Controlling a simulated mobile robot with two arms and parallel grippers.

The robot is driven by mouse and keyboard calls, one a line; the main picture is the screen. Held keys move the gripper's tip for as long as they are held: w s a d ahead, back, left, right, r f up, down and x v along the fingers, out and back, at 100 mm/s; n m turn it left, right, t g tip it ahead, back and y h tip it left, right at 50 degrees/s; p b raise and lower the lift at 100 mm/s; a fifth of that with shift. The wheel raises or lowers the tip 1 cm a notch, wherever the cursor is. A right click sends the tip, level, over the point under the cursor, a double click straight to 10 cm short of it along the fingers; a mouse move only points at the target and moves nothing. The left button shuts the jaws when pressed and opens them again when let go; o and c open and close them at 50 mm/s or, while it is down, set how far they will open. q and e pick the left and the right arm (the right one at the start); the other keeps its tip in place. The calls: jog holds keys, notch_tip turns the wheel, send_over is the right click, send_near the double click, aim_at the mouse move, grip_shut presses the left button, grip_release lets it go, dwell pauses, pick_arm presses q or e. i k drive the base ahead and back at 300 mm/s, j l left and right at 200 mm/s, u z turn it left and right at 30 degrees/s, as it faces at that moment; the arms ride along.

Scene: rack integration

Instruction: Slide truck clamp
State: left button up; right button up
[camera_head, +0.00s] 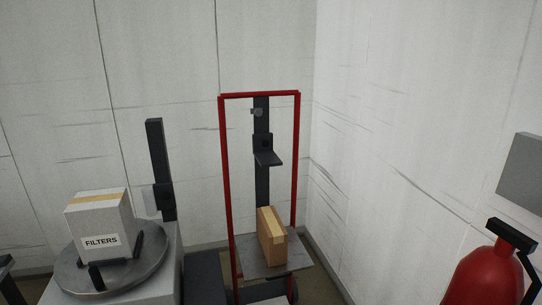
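A red-framed hand truck (224,180) stands upright near the room's corner. A dark vertical rail (262,185) runs up its middle. A black clamp (266,156) with a flat jutting plate sits on the rail's upper half. A tan cardboard box (270,238) stands on the truck's grey base plate (292,262), below the clamp. A clear gap lies between the clamp plate and the box top. A small grey knob-like part (256,112) shows near the rail's top. Neither of my grippers can be made out in the head view.
Left, a white FILTERS box (98,222) sits on a round grey turntable (150,262) between black holders. A dark post (158,165) stands behind it. A red cylinder (485,278) with a black handle is at lower right. A grey panel (522,168) is above it. Walls close in behind the truck.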

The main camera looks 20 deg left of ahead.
aim_at(263, 143)
jog(key=i+j+z, duration=0.6)
jog(key=i+j, duration=0.15)
